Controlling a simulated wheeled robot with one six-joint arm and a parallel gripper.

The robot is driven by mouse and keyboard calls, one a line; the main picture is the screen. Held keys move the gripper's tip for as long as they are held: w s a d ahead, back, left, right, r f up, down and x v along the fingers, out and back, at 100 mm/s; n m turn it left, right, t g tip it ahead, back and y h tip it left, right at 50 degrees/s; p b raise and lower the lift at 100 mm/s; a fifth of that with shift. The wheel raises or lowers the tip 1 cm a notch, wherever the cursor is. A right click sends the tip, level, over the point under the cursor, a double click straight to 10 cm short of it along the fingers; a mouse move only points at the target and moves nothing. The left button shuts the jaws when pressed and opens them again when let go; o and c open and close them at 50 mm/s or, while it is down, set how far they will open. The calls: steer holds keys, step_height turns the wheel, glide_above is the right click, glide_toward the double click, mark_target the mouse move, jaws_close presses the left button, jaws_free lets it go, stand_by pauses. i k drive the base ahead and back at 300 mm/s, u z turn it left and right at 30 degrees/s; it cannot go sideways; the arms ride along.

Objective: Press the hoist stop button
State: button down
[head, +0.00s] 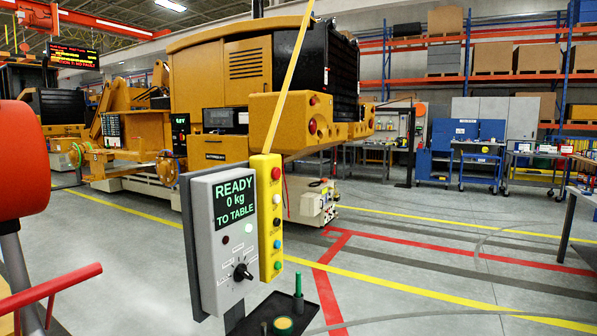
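A yellow hoist pendant (266,218) hangs upright from a yellow strap (291,80) near the middle of the view. A column of several buttons runs down its face. The top one is a red button (276,173), the only red one on the pendant; its label is too small to read. White, black, blue and green buttons are below it. Nothing covers the red button. I cannot tell whether it is pressed in. My gripper is not in view.
A grey control box (226,262) reading "READY 0 kg TO TABLE" stands directly left of the pendant, with a black knob. A dark tray (317,316) with a green peg is below. An orange-red rounded object (20,155) and red bar fill the left edge.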

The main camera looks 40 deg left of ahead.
mark_target(276, 172)
steer(key=u, duration=0.4)
steer(key=i, duration=0.9)
steer(key=u, duration=1.4)
steer(key=i, duration=0.55)
steer(key=u, duration=0.5)
